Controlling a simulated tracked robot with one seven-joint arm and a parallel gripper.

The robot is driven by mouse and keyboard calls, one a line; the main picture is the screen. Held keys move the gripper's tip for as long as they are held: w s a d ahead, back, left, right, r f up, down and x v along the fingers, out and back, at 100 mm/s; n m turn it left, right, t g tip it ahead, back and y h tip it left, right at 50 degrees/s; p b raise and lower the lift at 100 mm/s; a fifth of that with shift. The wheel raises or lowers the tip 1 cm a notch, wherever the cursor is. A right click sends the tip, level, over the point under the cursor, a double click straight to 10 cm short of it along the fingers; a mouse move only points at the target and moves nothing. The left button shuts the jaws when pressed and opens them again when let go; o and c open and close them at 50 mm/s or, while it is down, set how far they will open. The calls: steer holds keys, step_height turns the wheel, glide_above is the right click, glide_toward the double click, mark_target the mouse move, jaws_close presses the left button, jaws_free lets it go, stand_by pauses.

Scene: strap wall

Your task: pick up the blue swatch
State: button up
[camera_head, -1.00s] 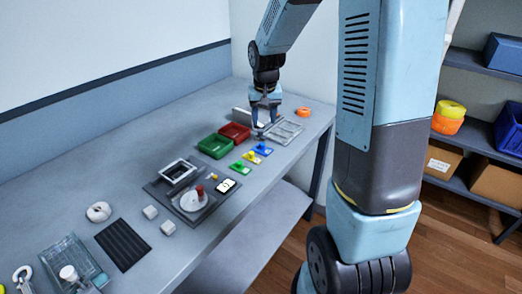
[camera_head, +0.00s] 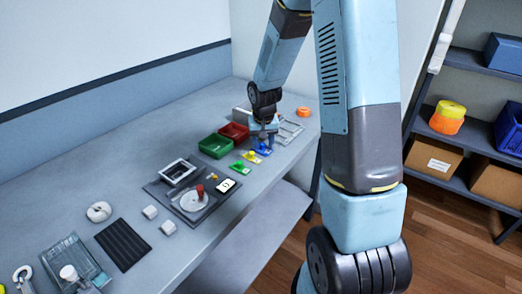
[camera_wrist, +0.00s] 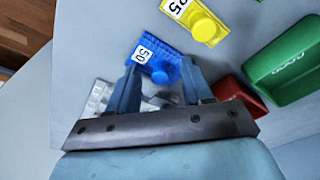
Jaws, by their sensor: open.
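The blue swatch (camera_wrist: 151,58) is a small flat plate with a round blue knob and a white label reading 50. It lies on the table ahead of my gripper (camera_wrist: 160,78) in the wrist view. My gripper is open, and its two blue fingers stand on either side of the swatch's knob end, with nothing held. In the head view the blue swatch (camera_head: 263,150) shows at the end of a short row, just in front of my gripper (camera_head: 266,143). Whether the fingers touch it I cannot tell.
A yellow swatch (camera_wrist: 199,20) lies beside the blue one, and a green swatch (camera_head: 238,167) is further along the row. Green (camera_head: 216,146) and red (camera_head: 234,131) bins stand close by. A clear tray (camera_head: 290,130) and an orange ring (camera_head: 303,112) are behind.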

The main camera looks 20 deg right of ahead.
steer(key=shift+f, duration=0.1)
jaws_close()
stand_by(0.4)
